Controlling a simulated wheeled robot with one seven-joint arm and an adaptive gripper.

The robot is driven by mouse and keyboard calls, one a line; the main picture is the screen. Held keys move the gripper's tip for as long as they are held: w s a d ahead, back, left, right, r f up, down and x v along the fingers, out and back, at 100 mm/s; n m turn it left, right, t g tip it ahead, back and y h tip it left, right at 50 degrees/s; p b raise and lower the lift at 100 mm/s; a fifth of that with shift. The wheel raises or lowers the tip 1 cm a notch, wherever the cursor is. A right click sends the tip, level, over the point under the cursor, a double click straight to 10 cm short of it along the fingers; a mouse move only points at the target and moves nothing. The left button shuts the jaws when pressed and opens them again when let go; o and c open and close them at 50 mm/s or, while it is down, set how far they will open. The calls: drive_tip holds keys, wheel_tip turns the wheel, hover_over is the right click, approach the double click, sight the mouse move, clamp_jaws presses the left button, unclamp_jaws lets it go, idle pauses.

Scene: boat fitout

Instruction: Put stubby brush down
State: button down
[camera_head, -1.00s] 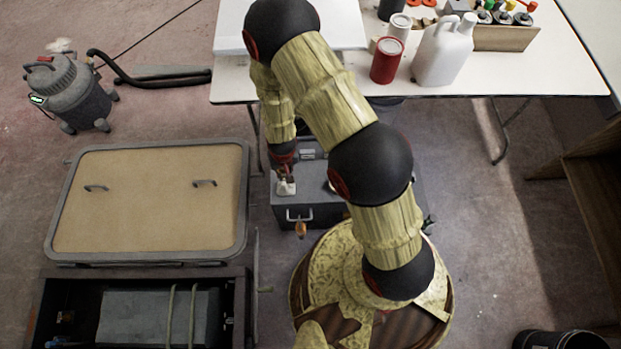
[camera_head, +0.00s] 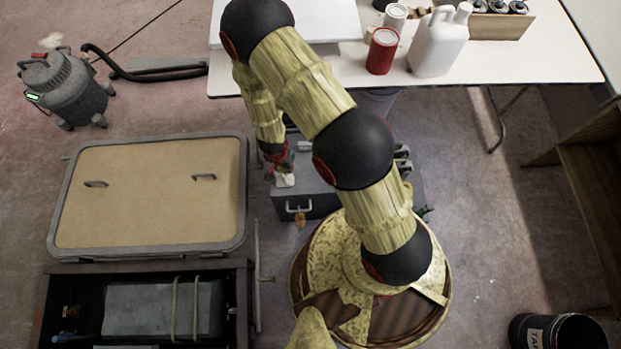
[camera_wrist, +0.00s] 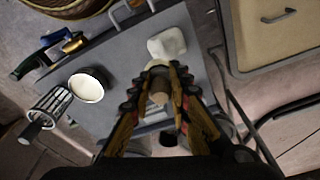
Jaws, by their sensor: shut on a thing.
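My gripper (camera_wrist: 160,78) is shut on the stubby brush (camera_wrist: 160,98), whose rounded brown handle end shows between the fingers in the wrist view. A white block-like part (camera_wrist: 167,43) sits just beyond the fingertips; I cannot tell for sure whether it is the brush's head. In the head view my gripper (camera_head: 279,163) is low over the left side of a grey box (camera_head: 310,190), with the white part (camera_head: 285,180) at its tip. Whether the brush touches the box top is not clear.
In the wrist view, a white-filled cup (camera_wrist: 88,86), a wire cage-like thing (camera_wrist: 50,105) and a blue-handled tool (camera_wrist: 52,38) are to the left. A tan-topped panel (camera_head: 150,195) stands left of the box, and a white table (camera_head: 480,75) behind. Bare grey surface lies around the white part.

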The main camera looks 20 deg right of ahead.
drive_tip(key=shift+s+d+f+b, duration=0.45)
drive_tip(key=shift+d+f+b, duration=0.85)
drive_tip(key=shift+d, duration=0.2)
drive_tip(key=shift+s+d+f+b, duration=0.4)
drive_tip(key=shift+d+f+b, duration=0.85)
drive_tip(key=shift+d+f, duration=0.25)
drive_tip(key=shift+s+d+f+b, duration=0.45)
drive_tip(key=shift+d+f+b, duration=0.8)
drive_tip(key=shift+d, duration=0.3)
drive_tip(key=shift+f+b, duration=1.1)
drive_tip(key=shift+f, duration=0.35)
drive_tip(key=shift+f, duration=0.15)
drive_tip(key=c, duration=1.7)
unclamp_jaws()
drive_tip(key=shift+o, duration=0.2)
